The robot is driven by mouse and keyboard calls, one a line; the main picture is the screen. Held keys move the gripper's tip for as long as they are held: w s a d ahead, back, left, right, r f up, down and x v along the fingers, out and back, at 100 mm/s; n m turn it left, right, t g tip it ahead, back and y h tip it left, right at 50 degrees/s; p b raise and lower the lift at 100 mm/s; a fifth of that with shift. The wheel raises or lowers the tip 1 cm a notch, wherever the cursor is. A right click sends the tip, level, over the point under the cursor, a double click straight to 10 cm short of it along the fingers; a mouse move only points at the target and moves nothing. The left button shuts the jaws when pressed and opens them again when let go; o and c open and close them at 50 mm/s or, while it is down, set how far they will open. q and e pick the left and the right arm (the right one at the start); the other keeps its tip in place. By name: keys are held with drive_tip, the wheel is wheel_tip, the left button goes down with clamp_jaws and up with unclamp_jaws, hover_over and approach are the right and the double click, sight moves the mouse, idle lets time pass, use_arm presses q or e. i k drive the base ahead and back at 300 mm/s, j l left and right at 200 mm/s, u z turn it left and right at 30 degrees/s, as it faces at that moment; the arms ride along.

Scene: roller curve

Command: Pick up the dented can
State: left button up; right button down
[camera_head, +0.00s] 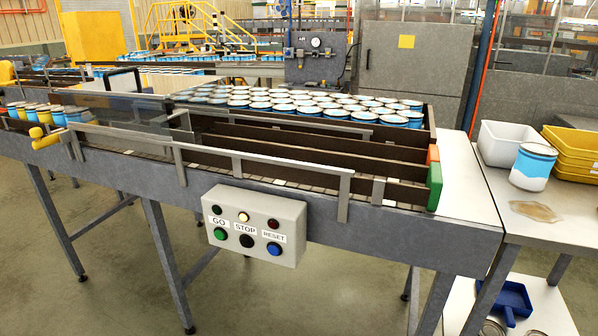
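A blue and white can (533,168) with a pale lid stands upright on the side table at the right. I cannot make out a dent on it from here. Many similar blue cans (300,103) stand packed together on the far part of the conveyor, and none shows a clear dent. More cans (45,116), some with yellow showing, stand in a row at the far left. Neither of my grippers is in view.
The conveyor (385,226) with rails and dark guides crosses the view. A GO/STOP/RESET box (254,225) hangs on its front. The side table (470,197) holds a white bin (495,146), yellow trays (575,150) and a brownish puddle (536,211). A blue dustpan (505,299) lies below.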

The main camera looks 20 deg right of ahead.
sight(529, 173)
drive_tip(key=z, duration=1.85)
drive_tip(key=j+z, duration=0.55)
drive_tip(key=j, duration=0.2)
